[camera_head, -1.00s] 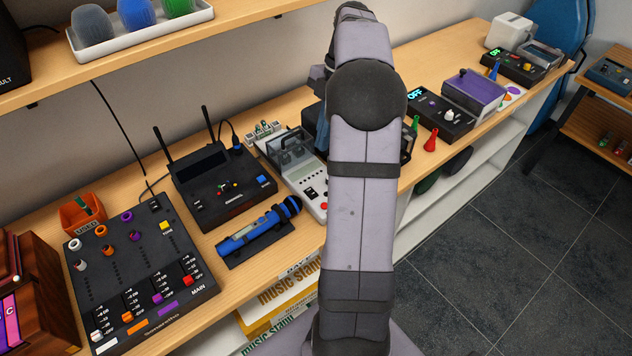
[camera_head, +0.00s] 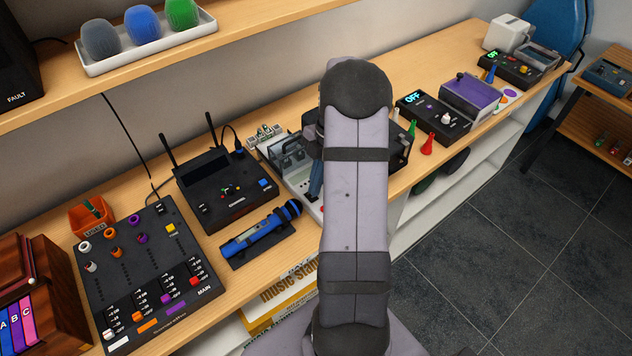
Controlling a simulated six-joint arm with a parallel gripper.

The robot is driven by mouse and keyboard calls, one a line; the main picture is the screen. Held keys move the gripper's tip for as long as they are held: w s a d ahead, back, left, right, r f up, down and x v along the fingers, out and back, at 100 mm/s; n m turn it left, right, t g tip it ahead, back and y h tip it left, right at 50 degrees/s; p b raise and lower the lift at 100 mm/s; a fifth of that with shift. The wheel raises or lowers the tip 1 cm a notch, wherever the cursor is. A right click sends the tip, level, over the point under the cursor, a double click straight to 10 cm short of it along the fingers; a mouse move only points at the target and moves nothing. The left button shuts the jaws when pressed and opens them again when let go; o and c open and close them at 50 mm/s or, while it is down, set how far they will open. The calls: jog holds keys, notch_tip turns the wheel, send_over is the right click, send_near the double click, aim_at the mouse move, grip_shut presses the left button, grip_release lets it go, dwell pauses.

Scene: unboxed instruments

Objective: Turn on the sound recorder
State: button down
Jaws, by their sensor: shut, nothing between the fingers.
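A pale grey device (camera_head: 299,184) with a raised clear cover (camera_head: 292,155) stands mid-bench; it may be the sound recorder, though no label is readable. My arm hides its right part.
Left of the gripper are a black receiver (camera_head: 226,190) with two antennas, a blue microphone (camera_head: 262,238) on a dark stand and a black mixer (camera_head: 150,275). Green and red cone-shaped pieces (camera_head: 427,144) stand to the right. An overhead shelf (camera_head: 215,48) holds a tray of microphone foams.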

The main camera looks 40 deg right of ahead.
jog(key=shift+f, duration=0.45)
jog(key=shift+s+f+b, duration=0.1)
jog(key=shift+f+b, duration=0.15)
jog(key=shift+b, duration=0.05)
jog(key=shift+s, duration=0.15)
jog(key=shift+w, duration=0.2)
jog(key=shift+w+r, duration=0.2)
jog(key=shift+w, duration=0.5)
jog(key=shift+r, duration=0.15)
